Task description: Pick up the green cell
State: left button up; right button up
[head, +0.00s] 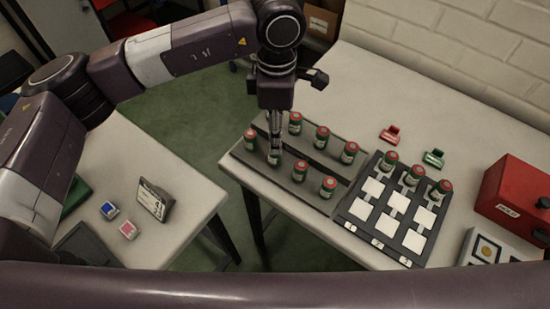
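Several green cells with red caps stand upright in two rows on the dark grey rack (292,197). One green cell (274,158) is directly under my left gripper (275,150). The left gripper points straight down, its narrow fingers at that cell's top. Whether they are closed on it is too small to tell. Other cells include the front-left cell (250,139), another front-row cell (300,171) and a back-row cell (322,137). Three similar cells, including one (390,160), stand at the back of a board with white squares (407,238). My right gripper is out of view.
A red clip (390,134) and a green clip (434,158) lie behind the board. A red box (514,195) stands at the right. A second table (180,226) at left holds a small display (154,199) and small blocks. A floor gap separates the tables.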

pick_arm(q)
jog(key=shift+s+f+b, duration=0.1)
jog(key=shift+f+b, duration=0.2)
jog(key=shift+f, duration=0.65)
jog(key=f, duration=0.3)
jog(key=f+b, duration=0.1)
jog(key=f, duration=0.1)
jog(key=shift+a+f, duration=0.2)
jog(key=shift+f, duration=0.2)
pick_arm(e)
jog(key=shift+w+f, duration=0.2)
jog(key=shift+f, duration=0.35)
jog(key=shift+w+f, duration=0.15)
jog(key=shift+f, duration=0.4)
pick_arm(q)
jog(key=shift+c, duration=0.4)
grip_shut()
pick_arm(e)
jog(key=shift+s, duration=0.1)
